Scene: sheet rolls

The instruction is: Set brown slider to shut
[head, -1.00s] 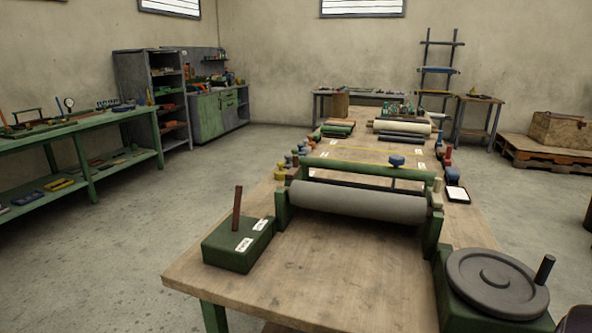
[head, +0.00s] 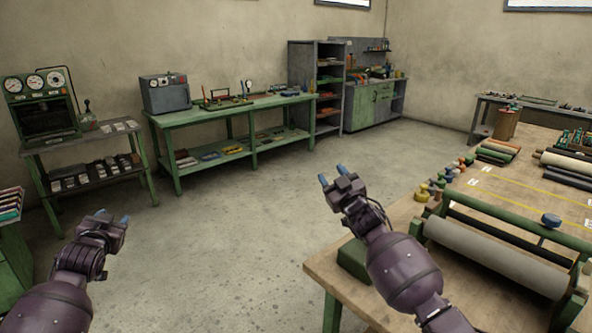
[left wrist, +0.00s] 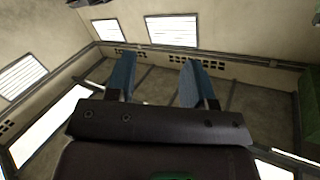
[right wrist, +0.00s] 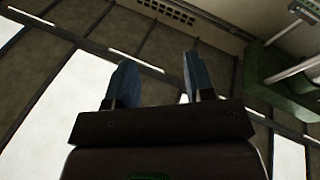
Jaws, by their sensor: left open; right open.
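I cannot pick out a brown slider with certainty in the head view. Several small coloured knobs (head: 437,188) line the left edge of the wooden table, too small to tell apart. A dark green box (head: 353,258) at the table's front left corner is partly covered by my right arm, and its upright brown lever is hidden. My left gripper (head: 112,217) is open and empty over the floor at the lower left, far from the table. My right gripper (head: 332,175) is open and empty, raised in front of the table's left corner.
The wooden table (head: 330,276) at the right carries a grey roller (head: 490,257) in a green frame. A green bench (head: 225,112) stands along the back wall. A gauge panel (head: 42,105) is at the far left. The floor in the middle is clear.

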